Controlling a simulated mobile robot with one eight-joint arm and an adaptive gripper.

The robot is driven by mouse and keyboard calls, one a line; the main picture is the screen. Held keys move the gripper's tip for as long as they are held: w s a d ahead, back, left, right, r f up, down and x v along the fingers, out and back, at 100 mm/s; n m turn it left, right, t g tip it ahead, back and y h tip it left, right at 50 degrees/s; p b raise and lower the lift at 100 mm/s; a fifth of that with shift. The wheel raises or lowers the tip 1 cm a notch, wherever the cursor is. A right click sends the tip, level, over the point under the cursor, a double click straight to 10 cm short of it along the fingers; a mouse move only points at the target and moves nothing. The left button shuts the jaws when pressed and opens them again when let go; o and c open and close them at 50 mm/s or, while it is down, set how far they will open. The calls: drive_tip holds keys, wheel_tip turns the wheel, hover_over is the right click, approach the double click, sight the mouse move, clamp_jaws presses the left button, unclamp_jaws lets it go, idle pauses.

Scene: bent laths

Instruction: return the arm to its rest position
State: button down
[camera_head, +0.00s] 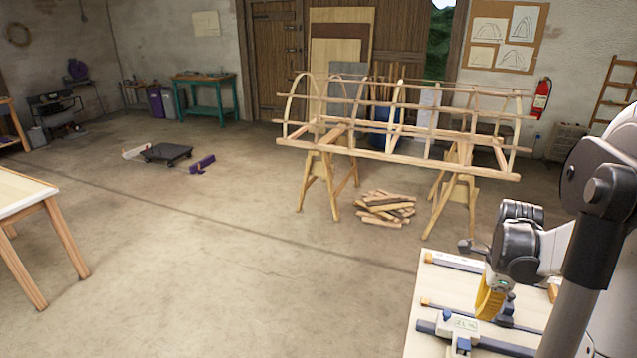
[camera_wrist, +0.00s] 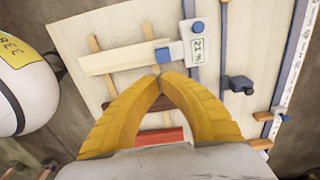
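My gripper (camera_head: 488,304) hangs over the pale bench top at the lower right in the head view. In the wrist view its two yellow fingers curve inward and their tips (camera_wrist: 160,74) come together, with nothing seen held between them. Past the tips, a pale wooden lath (camera_wrist: 112,60) lies on the bench beside a white gauge with a "21" display (camera_wrist: 198,45). A dark brown strip shows on the bench in the gap behind the tips. The same kind of gauge shows in the head view (camera_head: 461,325). Part of the bench is hidden behind my arm.
The bench top (camera_head: 420,292) carries clamps and bars close below my gripper. A lath frame (camera_head: 400,158) stands on trestles behind it, with a wood pile (camera_head: 385,208) underneath. Another table (camera_head: 22,192) stands at the left edge. The middle floor is clear.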

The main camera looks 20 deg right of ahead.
drive_tip(key=s+a+r+n+t+b, duration=0.1)
drive_tip(key=a+n+t+b, duration=0.6)
drive_tip(key=a+n, duration=1.9)
drive_tip(key=a+r+b, duration=0.1)
drive_tip(key=a+b, duration=0.1)
drive_tip(key=a, duration=0.5)
drive_tip(key=shift+r+b, duration=0.2)
drive_tip(key=shift+b, duration=0.15)
drive_tip(key=shift+s, duration=0.1)
